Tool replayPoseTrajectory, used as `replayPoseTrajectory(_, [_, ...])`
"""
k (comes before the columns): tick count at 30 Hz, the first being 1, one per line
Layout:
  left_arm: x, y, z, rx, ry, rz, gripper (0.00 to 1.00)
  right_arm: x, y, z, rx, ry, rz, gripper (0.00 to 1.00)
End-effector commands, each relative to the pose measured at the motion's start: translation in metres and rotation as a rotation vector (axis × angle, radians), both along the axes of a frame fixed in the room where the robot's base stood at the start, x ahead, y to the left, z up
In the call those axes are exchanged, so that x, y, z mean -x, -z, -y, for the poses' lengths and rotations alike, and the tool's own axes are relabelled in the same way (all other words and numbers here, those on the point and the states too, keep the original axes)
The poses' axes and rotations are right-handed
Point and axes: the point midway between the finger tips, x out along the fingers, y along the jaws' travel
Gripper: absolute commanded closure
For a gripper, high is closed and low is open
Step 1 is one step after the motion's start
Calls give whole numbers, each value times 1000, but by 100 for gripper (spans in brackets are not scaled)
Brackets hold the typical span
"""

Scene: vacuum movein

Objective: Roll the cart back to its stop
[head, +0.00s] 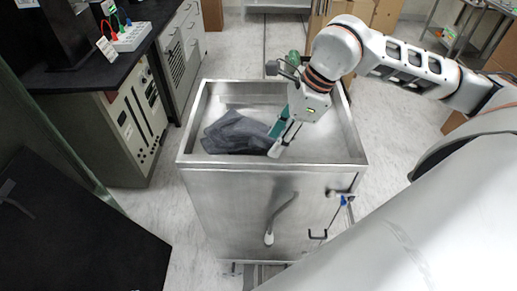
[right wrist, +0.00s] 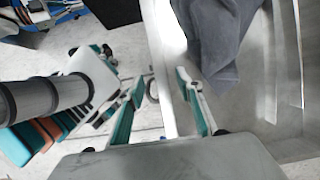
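The cart (head: 228,205) is a brushed steel box with a shallow, raised-rim tray top, standing upright on the floor in the middle of the head view. A dark grey cloth (head: 235,133) lies crumpled in its tray and also shows in the right wrist view (right wrist: 222,40). My right gripper (head: 279,142) reaches in from the right above the tray, beside the cloth. In the right wrist view its teal-padded fingers (right wrist: 160,84) are apart with nothing held; a steel rim shows between and beyond them. I cannot tell any contact. My left gripper is not in view. I cannot identify the stop.
A bench with a dark top and cream panel (head: 135,120) stands left of the cart, with drawer cabinets (head: 185,40) behind. A dark panel (head: 70,225) fills the lower left. Cardboard boxes (head: 385,15) stand at the back. Floor shows left and right of the cart.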

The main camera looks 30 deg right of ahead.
Motion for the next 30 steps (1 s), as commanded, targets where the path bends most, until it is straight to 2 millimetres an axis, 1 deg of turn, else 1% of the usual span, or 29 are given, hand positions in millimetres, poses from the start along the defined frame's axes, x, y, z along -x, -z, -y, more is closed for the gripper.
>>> replayPoseTrajectory(5, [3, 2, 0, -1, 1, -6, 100, -3, 19, -7, 0, -1, -6, 64])
replayPoseTrajectory(12, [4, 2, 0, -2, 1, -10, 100, -10, 53, -19, -1, -1, -4, 64])
replayPoseTrajectory(15, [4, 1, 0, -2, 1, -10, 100, -13, 62, -22, -2, -1, -3, 64])
replayPoseTrajectory(20, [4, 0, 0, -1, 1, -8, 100, -15, 70, -25, -1, 0, -2, 64])
replayPoseTrajectory(27, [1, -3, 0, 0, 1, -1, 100, -15, 70, -25, -2, 0, -1, 64])
replayPoseTrajectory(28, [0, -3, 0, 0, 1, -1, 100, -15, 70, -25, -1, 0, -2, 69])
replayPoseTrajectory(29, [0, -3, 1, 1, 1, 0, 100, -15, 70, -25, -2, 0, -1, 77])
replayPoseTrajectory(30, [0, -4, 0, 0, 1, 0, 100, -15, 70, -25, -1, 0, -2, 87])
